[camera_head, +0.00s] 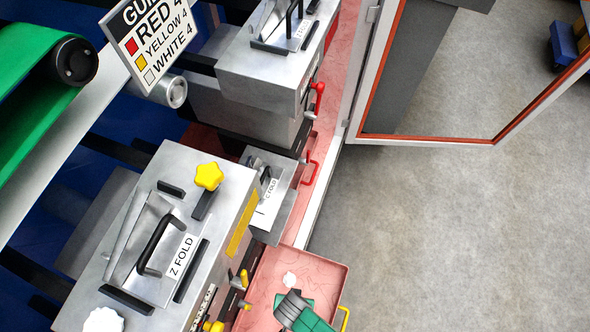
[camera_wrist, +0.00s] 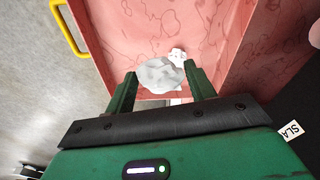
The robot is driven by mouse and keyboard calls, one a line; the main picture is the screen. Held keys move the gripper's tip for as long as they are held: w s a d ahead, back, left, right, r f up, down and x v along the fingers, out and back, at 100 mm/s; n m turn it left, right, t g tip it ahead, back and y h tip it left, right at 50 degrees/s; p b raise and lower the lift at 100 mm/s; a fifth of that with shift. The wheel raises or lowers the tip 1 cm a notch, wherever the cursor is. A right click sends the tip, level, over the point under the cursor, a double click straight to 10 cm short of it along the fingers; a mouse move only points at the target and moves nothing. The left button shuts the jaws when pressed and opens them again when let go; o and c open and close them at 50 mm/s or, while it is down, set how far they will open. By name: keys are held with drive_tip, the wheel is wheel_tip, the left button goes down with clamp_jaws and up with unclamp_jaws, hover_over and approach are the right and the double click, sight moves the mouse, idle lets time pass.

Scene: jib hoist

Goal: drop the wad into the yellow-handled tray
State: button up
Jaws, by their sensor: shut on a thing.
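My gripper (camera_wrist: 161,82) is shut on a crumpled white wad (camera_wrist: 157,74), which sits between the two green fingers in the wrist view. The pink tray with the yellow handle (camera_wrist: 69,28) lies beyond and below the wad; its bare floor (camera_wrist: 225,28) shows. In the head view my gripper (camera_head: 290,299) is over the yellow-handled tray (camera_head: 325,275) at the bottom. A white lump (camera_head: 290,280) shows just past the fingers there; I cannot tell whether it is the held wad. A smaller white scrap (camera_wrist: 178,54) shows behind the held wad.
The Z FOLD machine (camera_head: 225,190) with yellow knobs stands left of the tray. The C FOLD unit (camera_head: 262,225) and a red-handled pink tray (camera_head: 318,150) are farther back. A red-edged framed panel (camera_head: 430,136) stands at upper right.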

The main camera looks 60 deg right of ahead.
wheel_tip(320, 180, down, 6)
drive_tip(key=b, duration=0.6)
drive_tip(key=o, duration=1)
drive_tip(key=shift+o, duration=0.2)
drive_tip(key=r+p, duration=0.1)
drive_tip(key=r, duration=0.1)
drive_tip(key=r+p, duration=0.2)
drive_tip(key=r, duration=0.1)
drive_tip(key=r+p, duration=0.1)
drive_tip(key=r, duration=0.2)
drive_tip(key=shift+s+a+p, duration=0.15)
drive_tip(key=shift+a+p, duration=0.2)
drive_tip(key=shift+p, duration=0.05)
drive_tip(key=shift+f, duration=0.1)
